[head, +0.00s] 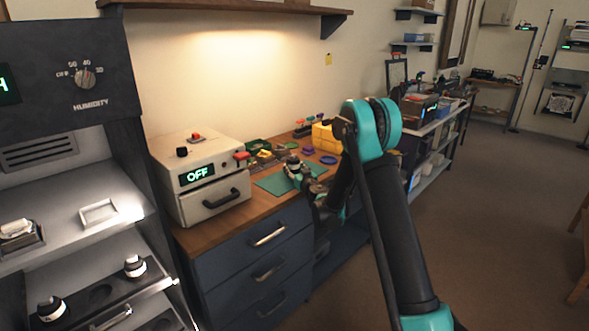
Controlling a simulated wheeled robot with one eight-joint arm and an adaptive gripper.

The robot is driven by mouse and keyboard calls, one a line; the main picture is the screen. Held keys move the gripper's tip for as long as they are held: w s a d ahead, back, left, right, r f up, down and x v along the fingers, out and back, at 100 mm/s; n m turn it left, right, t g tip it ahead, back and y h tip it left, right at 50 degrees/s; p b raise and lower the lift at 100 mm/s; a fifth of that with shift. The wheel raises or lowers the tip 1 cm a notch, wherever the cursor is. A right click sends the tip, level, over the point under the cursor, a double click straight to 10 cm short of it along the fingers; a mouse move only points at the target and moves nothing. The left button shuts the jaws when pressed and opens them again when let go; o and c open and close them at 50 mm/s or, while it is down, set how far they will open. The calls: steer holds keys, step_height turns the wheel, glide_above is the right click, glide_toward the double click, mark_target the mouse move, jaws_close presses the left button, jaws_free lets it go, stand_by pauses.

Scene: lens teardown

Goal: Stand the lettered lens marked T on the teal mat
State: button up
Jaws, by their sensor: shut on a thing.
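The teal mat (272,184) lies on the wooden bench top, partly hidden behind my gripper. My gripper (297,174) is at the mat's right part and is shut on a small dark-and-pale lens (292,162). The lens looks roughly upright. I cannot read a letter on it, nor tell whether it touches the mat or is held just above it. Two other dark lenses with white bands, one nearer (51,309) and one farther (135,266), stand in a dark holder in the cabinet at left. Their letters are not readable.
A cream box reading OFF (200,175) stands left of the mat. Behind the mat are small coloured parts, purple rings (328,160) and a yellow bin (325,137). The dark humidity cabinet (65,75) is at far left.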

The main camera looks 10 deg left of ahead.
steer(key=shift+f, duration=0.35)
steer(key=o, duration=1.2)
